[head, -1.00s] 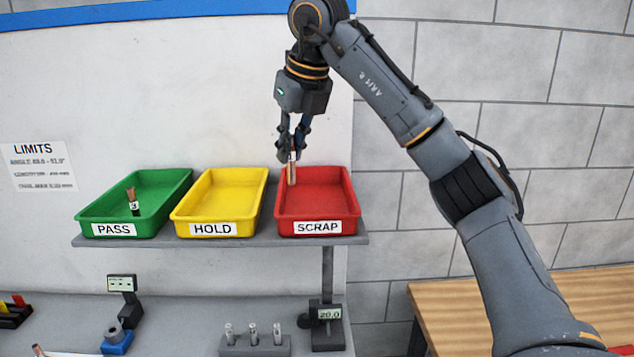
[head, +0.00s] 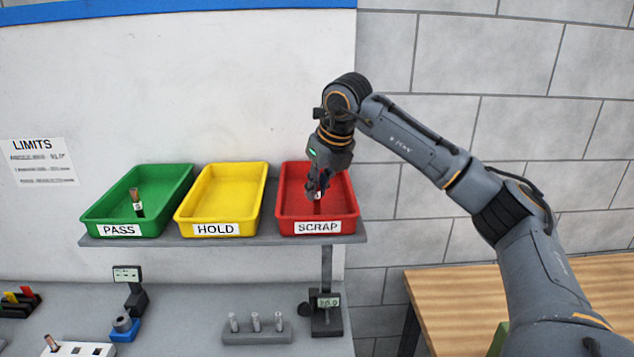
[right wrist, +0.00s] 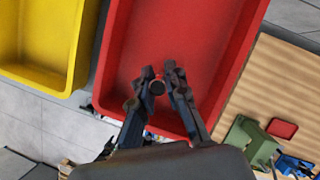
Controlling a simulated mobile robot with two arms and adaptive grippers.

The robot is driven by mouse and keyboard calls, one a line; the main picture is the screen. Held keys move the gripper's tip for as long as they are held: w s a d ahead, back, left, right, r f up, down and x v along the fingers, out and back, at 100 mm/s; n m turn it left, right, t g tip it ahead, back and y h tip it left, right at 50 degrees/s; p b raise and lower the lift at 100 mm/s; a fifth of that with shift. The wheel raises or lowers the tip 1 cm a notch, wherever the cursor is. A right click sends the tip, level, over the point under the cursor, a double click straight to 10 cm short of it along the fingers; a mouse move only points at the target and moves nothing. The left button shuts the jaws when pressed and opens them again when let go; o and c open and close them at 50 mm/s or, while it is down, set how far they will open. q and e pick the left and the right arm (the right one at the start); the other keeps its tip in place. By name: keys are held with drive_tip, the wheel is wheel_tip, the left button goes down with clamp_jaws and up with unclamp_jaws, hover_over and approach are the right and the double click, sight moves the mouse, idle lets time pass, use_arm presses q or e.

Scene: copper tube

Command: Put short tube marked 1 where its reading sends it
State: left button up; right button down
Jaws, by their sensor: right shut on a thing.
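My right gripper (head: 318,187) points down inside the red SCRAP tray (head: 289,205) and is shut on a short copper tube (head: 317,208). In the right wrist view the tube's dark round end (right wrist: 157,88) shows between the fingertips, over the red tray floor (right wrist: 195,35). The mark on the tube is too small to read, and I cannot tell whether its lower end touches the tray floor. My left gripper is not in view.
The yellow HOLD tray (head: 222,200) is empty. Another short tube (head: 137,204) stands in the green PASS tray (head: 165,205). Below the shelf are a gauge (head: 326,302), a block with metal pins (head: 256,335) and a blue-based device (head: 125,328). A LIMITS sheet (head: 42,162) hangs at left.

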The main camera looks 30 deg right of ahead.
drive_tip(key=shift+a+f, duration=0.1)
drive_tip(key=c, duration=1.3)
unclamp_jaws()
drive_tip(key=shift+c, duration=0.2)
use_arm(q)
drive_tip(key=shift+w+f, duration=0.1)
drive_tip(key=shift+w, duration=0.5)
use_arm(e)
drive_tip(key=shift+r, duration=0.3)
use_arm(q)
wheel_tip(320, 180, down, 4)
drive_tip(key=b, duration=0.4)
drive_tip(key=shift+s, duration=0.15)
use_arm(e)
drive_tip(key=v, duration=1.1)
drive_tip(key=shift+s+r, duration=0.15)
drive_tip(key=shift+r, duration=0.2)
